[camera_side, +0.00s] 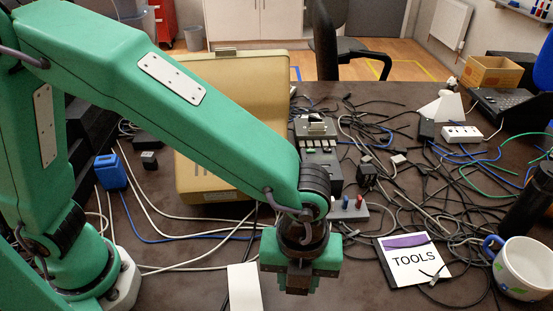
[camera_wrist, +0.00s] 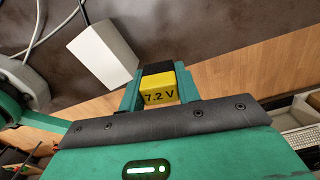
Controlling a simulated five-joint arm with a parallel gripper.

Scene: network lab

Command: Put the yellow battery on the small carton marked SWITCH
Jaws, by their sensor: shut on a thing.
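My gripper (camera_side: 299,283) is low at the front middle in the side view. In the wrist view it is shut on a yellow battery (camera_wrist: 157,87) with a black end and the print "7.2 V". In the side view the yellow of the battery is hidden. A small plain white box (camera_side: 244,288) stands just left of my gripper and apart from it. It also shows left of the battery in the wrist view (camera_wrist: 103,55). No SWITCH marking can be read on it in either view.
A white square marked TOOLS (camera_side: 412,262) lies right of my gripper, near a mug (camera_side: 524,270). A tan case (camera_side: 200,165) stands behind my arm. Loose cables cover much of the table's right half. The table's edge and wooden floor (camera_wrist: 255,65) show in the wrist view.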

